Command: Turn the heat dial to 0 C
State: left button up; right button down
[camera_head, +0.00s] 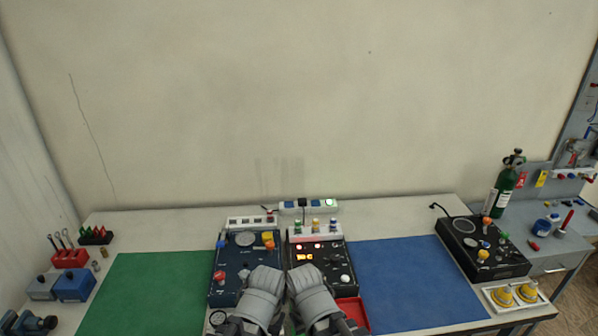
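A dark panel (321,256) stands in the middle of the bench with a lit orange display (304,257); its digits are too small to read surely, but the last letter looks like C. A white knob (345,279) sits at its lower right. I cannot tell which control is the heat dial; part of the panel is hidden by my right gripper (305,270), which is over its lower left. My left gripper (268,270) is over the lower right of the blue panel (231,264) beside it. The fingers of both grippers are too small and unclear to tell open from shut.
A green mat (150,290) lies left and a blue mat (400,280) right, both clear. A red tray (354,311) is beside my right arm. Another black box (480,255) and a green cylinder (504,190) stand right.

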aim_at(334, 260)
jog(key=i+z, duration=0.2)
jog(key=z, duration=0.15)
jog(key=i+z, duration=0.2)
jog(key=z, duration=0.15)
jog(key=i+j+z, duration=0.15)
jog(key=z, duration=0.2)
